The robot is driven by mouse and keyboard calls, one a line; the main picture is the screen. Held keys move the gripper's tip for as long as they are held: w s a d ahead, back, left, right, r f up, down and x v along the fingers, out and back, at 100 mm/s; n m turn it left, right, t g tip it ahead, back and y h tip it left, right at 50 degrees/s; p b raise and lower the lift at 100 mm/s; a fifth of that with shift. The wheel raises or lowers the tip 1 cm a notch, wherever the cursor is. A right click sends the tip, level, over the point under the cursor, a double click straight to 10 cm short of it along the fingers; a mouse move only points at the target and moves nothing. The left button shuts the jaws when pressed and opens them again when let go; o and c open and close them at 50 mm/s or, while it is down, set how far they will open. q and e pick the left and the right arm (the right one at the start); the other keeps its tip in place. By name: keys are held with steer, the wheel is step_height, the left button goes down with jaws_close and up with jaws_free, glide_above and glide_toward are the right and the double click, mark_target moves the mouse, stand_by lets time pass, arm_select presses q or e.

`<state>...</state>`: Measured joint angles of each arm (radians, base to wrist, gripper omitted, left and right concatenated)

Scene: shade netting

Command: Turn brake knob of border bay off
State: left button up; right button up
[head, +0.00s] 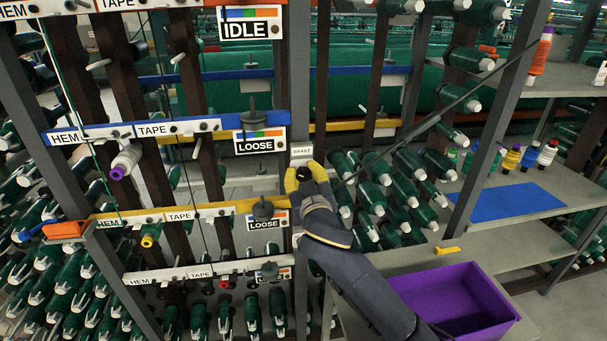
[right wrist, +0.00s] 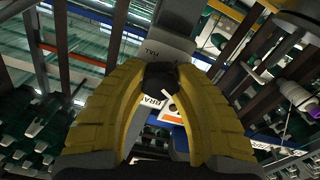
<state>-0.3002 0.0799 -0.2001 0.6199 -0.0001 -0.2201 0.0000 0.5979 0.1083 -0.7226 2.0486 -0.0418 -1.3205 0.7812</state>
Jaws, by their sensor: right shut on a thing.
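The black brake knob (head: 304,173) sits on the grey upright post, just under a white BRAKE label (head: 302,151). My right gripper (head: 302,177), with yellow fingers, is shut on this knob. In the right wrist view the two yellow fingers (right wrist: 160,82) close on either side of the dark knob (right wrist: 160,75). The fingers cover much of the knob, so its pointer or setting cannot be read. Part of the BRAKE label (right wrist: 152,101) shows upside down between the fingers. My left gripper is not in view.
Left of the post are rails with HEM and TAPE labels, and status cards reading IDLE (head: 250,28) and LOOSE (head: 261,142). Green spools stand on pegs at both sides. A purple bin (head: 455,300) and a blue mat (head: 517,201) lie at the right. A dark diagonal bar crosses nearby.

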jaws_close()
steer(key=shift+r+n, duration=0.1)
steer(key=shift+n, duration=0.3)
steer(key=n, duration=0.5)
steer(key=shift+n, duration=0.3)
steer(key=n, duration=0.4)
steer(key=shift+a, duration=0.1)
steer(key=shift+n, duration=2.1)
steer(key=shift+a, duration=0.1)
